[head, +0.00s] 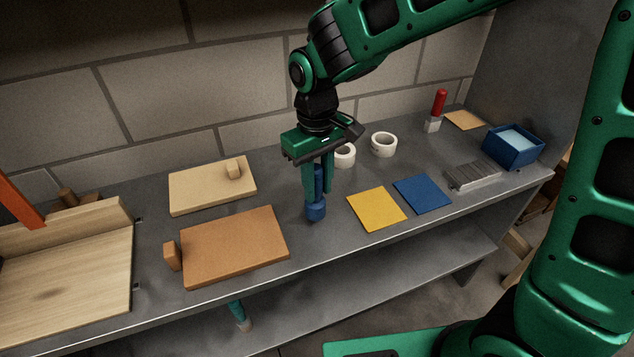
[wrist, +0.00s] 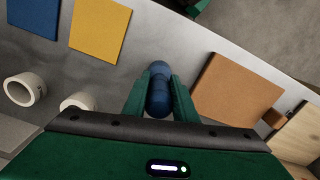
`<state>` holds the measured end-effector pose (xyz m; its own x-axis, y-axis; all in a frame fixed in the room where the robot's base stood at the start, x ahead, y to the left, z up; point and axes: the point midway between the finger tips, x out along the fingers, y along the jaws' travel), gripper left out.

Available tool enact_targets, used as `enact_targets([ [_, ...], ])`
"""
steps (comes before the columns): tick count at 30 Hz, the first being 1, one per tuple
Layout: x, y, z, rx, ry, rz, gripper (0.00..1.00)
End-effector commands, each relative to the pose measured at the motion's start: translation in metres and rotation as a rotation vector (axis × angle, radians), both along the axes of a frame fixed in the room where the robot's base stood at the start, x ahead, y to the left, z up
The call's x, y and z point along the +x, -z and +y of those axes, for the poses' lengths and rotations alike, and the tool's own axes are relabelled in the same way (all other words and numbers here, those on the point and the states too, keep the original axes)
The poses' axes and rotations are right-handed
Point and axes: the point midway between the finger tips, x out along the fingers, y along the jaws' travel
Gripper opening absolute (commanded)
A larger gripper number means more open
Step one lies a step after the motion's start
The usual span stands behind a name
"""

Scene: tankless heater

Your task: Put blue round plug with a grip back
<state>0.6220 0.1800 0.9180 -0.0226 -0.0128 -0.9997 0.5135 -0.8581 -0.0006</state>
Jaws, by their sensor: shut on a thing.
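My green gripper (head: 318,176) points down over the middle of the grey bench, shut on the blue round plug (head: 316,210). The plug has a thick rounded lower end and a narrower grip between the fingers. In the wrist view the plug (wrist: 159,82) sits between both fingertips (wrist: 159,98). It looks upright; I cannot tell whether its lower end touches the bench. No hole for it is clearly visible in either view.
An orange-brown board (head: 236,246) and a pale board (head: 212,185) lie left of my gripper. Yellow (head: 377,208) and blue (head: 422,193) squares lie right. White rings (head: 383,144) stand behind. A blue box (head: 513,148) and red-handled brush (head: 438,108) are farther right.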

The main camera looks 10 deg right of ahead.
Motion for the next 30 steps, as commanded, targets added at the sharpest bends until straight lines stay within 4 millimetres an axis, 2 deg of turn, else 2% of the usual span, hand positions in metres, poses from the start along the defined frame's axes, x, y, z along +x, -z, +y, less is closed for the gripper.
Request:
enact_targets([
  [18, -0.0002, 0.0080, 0.0007, 0.000, -0.001, 0.000, 0.00],
  [19, -0.0001, 0.0079, 0.0008, 0.000, -0.001, 0.000, 0.30],
  [21, -0.0001, 0.0078, 0.0008, 0.000, -0.001, 0.000, 0.47],
  [30, -0.0002, 0.0079, 0.0007, 0.000, -0.001, 0.000, 0.47],
])
